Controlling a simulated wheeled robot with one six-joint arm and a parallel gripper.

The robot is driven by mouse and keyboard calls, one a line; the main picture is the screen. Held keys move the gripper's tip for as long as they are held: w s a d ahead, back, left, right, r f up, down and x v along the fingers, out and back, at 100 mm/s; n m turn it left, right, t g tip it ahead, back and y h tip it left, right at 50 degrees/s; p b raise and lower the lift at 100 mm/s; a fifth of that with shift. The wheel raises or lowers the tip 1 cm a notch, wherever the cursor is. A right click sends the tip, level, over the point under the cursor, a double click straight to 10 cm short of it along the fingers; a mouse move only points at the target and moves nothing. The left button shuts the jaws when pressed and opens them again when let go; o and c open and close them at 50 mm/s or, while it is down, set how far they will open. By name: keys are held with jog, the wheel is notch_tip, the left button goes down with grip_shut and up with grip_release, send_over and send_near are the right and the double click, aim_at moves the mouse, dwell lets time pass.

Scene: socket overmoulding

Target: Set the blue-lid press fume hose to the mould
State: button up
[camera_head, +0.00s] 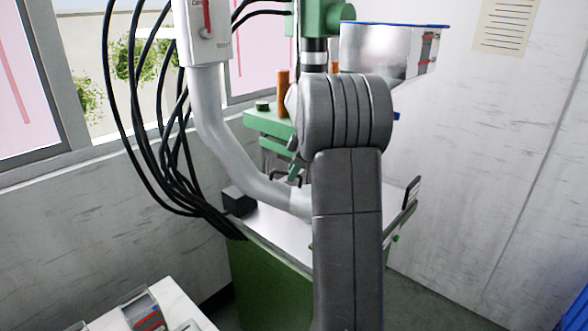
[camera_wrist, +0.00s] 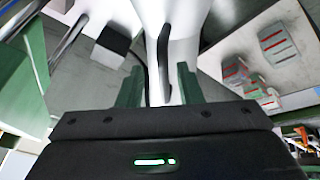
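The grey-white fume hose (camera_head: 222,135) bends down from a white box with a red handle and runs right until my arm hides its end. The press (camera_head: 262,122) has green parts and a hopper with a blue lid (camera_head: 398,25). My arm covers its middle, so I cannot make out the mould. A gap shows beside the strip.
Several black cables (camera_head: 150,150) hang left of the hose. A black block (camera_head: 238,201) sits on the pale bench top (camera_head: 270,228) over a green cabinet. A white table (camera_head: 172,300) with small trays is at lower left. Bare floor lies right of the cabinet.

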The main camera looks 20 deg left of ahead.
jog(key=w+b+v, duration=0.1)
jog(key=v, duration=1.2)
jog(key=shift+s+r, duration=0.35)
jog(key=shift+s, duration=0.15)
jog(key=p+x, duration=0.1)
jog(key=x, duration=1.2)
jog(key=shift+f, duration=0.4)
jog(key=shift+s, duration=0.2)
jog(key=shift+w, duration=0.15)
